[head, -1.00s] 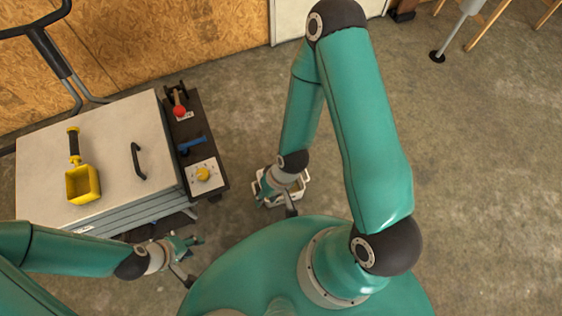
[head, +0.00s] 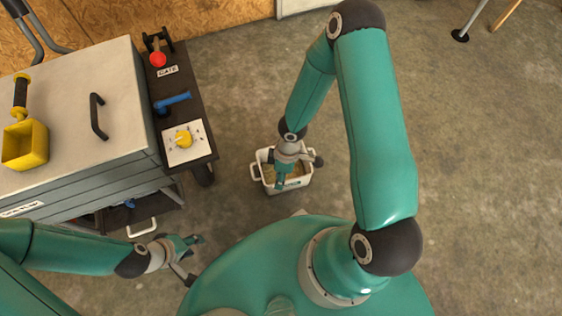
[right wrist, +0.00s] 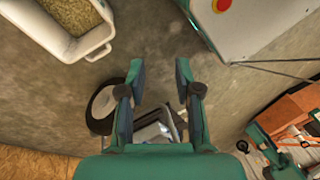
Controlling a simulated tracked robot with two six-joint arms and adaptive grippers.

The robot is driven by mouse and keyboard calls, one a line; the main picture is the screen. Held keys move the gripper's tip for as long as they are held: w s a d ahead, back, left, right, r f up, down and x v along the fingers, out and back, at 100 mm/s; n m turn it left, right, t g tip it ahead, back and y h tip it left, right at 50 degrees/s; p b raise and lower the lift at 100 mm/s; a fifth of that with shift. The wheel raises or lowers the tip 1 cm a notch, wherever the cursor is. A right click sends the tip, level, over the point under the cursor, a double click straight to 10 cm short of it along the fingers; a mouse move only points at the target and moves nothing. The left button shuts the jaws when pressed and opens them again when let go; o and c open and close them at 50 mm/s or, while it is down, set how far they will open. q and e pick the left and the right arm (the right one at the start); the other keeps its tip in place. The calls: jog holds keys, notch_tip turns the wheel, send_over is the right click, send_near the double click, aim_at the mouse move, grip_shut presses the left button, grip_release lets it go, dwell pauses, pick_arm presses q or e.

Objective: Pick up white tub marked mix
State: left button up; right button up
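A white tub (head: 304,181) with grain-like contents stands on the floor in the head view, right of the cart. I cannot read any marking on it. Its rim and one end handle show at the upper left of the right wrist view (right wrist: 98,50). My right gripper (head: 298,168) is over the tub in the head view and hides part of it. In the right wrist view its fingers (right wrist: 159,76) are apart with nothing between them, and the tub lies off to their left. My left gripper (head: 193,260) is open and empty, in front of the cart.
The cart (head: 80,85) carries a yellow scoop (head: 27,143), a black handle and a dark control strip (head: 178,95) with a red knob and yellow dial. A white handle (head: 142,228) shows beneath it. Bare concrete floor (head: 480,170) lies to the right.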

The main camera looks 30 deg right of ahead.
jog(key=w+d+f+n+t+h+b, duration=0.1)
jog(key=w+d+f+n+h+b, duration=0.3)
jog(key=d+f+b, duration=0.45)
pick_arm(q)
notch_tip(320, 180, down, 16)
jog(key=b, duration=0.4)
jog(key=shift+r, duration=0.15)
pick_arm(e)
notch_tip(320, 180, down, 18)
jog(key=w+y, duration=0.1)
jog(key=shift+a, duration=0.35)
jog(key=shift+f, duration=0.1)
jog(key=shift+c, duration=0.3)
grip_shut()
